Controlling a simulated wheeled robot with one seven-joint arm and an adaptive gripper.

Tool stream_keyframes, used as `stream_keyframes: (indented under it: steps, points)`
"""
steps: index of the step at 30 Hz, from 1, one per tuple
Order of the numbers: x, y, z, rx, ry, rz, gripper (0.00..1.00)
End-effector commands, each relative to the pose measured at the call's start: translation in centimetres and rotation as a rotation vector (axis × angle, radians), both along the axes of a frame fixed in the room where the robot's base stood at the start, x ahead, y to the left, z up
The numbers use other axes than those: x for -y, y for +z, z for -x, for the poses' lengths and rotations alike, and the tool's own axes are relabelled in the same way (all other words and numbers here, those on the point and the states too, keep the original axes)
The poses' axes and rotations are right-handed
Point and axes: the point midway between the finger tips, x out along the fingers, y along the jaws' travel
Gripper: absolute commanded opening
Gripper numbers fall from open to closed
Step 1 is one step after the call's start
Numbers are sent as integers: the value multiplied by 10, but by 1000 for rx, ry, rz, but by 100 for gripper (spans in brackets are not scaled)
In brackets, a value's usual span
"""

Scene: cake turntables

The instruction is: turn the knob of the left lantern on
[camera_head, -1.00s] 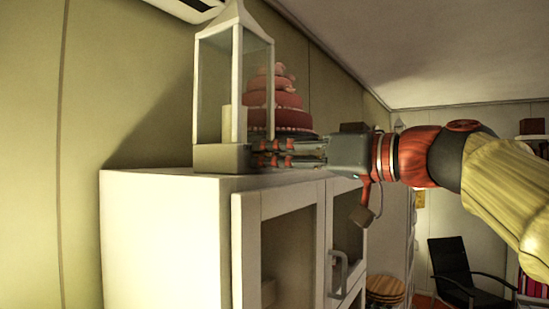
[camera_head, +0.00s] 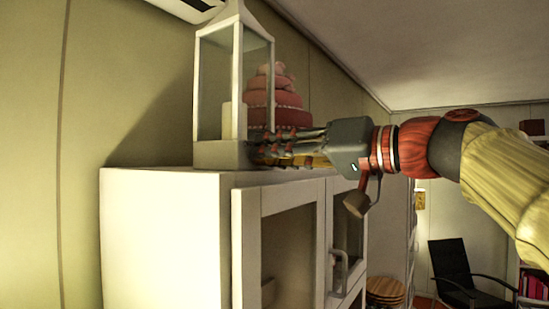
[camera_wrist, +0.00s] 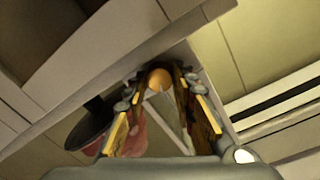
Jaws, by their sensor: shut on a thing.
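The left lantern (camera_head: 220,154) is a white-framed glass lantern with a pointed top and a pale candle (camera_head: 228,120) inside. It stands upright on top of a white cabinet. My gripper (camera_head: 256,152) reaches in from the right, with its fingertips at the right side of the lantern's base. In the wrist view, a round brass-coloured knob (camera_wrist: 160,78) sits between the tips of my gripper (camera_wrist: 158,88), which is shut on it. The fingers hide the knob in the head view. I see no clear glow in the lantern.
A tiered red and pink cake (camera_head: 272,98) stands right behind my fingers, close to the lantern. The white cabinet (camera_head: 165,225) has glass doors and a handle below my arm. A black chair (camera_head: 455,270) stands farther back at the right.

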Motion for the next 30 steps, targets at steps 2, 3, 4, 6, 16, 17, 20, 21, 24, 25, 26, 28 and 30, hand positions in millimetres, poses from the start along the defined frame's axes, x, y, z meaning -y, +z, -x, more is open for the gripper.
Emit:
stream_keyframes:
  steps: [2, 3, 4, 6, 16, 17, 20, 21, 24, 25, 26, 28, 30]
  points:
    - [0, 0, 0, -22, -1, -17, 1]
    - [0, 0, 0, -29, 0, -22, 1]
    - [0, 0, 0, -33, -1, -26, 1]
    - [0, 1, 0, -36, -1, -28, 1]
    - [0, 0, 0, -36, -1, -28, 33]
    - [0, 0, 0, -36, -1, -28, 34]
    - [0, 0, 0, -35, -1, -27, 40]
    - [0, 0, 0, -35, -1, -27, 42]
    - [0, 0, 0, -35, -1, -27, 45]
    - [0, 0, 0, -35, -1, -27, 45]
    - [0, 0, 0, -35, -1, -27, 45]
    - [0, 0, 0, -36, 0, -27, 45]
    - [0, 0, 0, -36, 0, -27, 45]
